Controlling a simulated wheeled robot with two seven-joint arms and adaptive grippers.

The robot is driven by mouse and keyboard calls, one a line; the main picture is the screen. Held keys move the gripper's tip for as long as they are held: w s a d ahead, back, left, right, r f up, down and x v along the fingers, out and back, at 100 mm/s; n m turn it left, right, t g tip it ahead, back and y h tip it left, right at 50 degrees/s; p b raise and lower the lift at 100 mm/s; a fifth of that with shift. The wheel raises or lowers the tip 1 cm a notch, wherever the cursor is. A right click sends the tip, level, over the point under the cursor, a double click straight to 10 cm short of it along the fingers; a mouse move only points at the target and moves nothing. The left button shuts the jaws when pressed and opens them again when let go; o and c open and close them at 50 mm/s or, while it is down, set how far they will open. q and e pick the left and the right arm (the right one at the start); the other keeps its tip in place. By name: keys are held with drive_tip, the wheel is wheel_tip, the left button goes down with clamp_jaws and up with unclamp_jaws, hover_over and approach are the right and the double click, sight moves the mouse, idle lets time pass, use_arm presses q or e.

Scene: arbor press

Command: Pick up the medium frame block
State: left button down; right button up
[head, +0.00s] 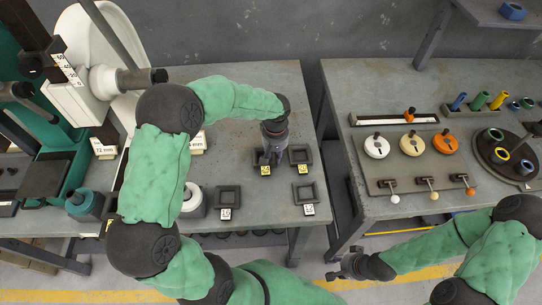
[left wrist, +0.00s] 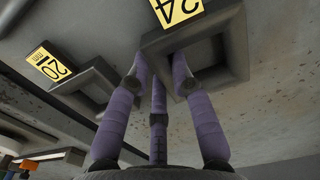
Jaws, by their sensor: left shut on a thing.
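My left gripper (head: 268,156) is over a dark square frame block (head: 258,157) with a yellow tag, at the back of the left table. In the left wrist view this block (left wrist: 238,50) has a tag reading 24. The purple fingers (left wrist: 160,75) are shut on one side wall, one finger inside the opening and others outside. I cannot tell whether it is clear of the table. A second frame block (head: 300,154), tagged 20, sits beside it and also shows in the left wrist view (left wrist: 85,85). My right gripper (head: 342,265) appears open and empty, low in front of the right table.
Two frame blocks with white tags, one at left (head: 228,197) and one at right (head: 304,194), lie nearer the front edge. A green and white press (head: 85,95) stands at left. The right table (head: 345,75) holds knobs, levers and coloured cylinders; a gap separates the tables.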

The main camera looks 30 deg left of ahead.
use_arm(q)
drive_tip(key=shift+w+r, duration=0.1)
drive_tip(key=shift+r, duration=0.6)
drive_tip(key=s+r, duration=0.1)
drive_tip(key=r, duration=0.1)
drive_tip(key=s+r+p, duration=0.1)
drive_tip(key=s+r, duration=0.1)
drive_tip(key=s+r+p, duration=0.1)
drive_tip(key=r, duration=0.2)
drive_tip(key=shift+s+a+r, duration=0.1)
drive_tip(key=shift+s+a, duration=0.05)
drive_tip(key=shift+a, duration=0.2)
drive_tip(key=s+a+r+p, duration=0.1)
drive_tip(key=s+r, duration=0.3)
drive_tip(key=s, duration=0.5)
drive_tip(key=shift+s+r+p, duration=0.2)
drive_tip(key=shift+s+p, duration=0.15)
drive_tip(key=shift+p, duration=0.1)
drive_tip(key=shift+a, duration=0.1)
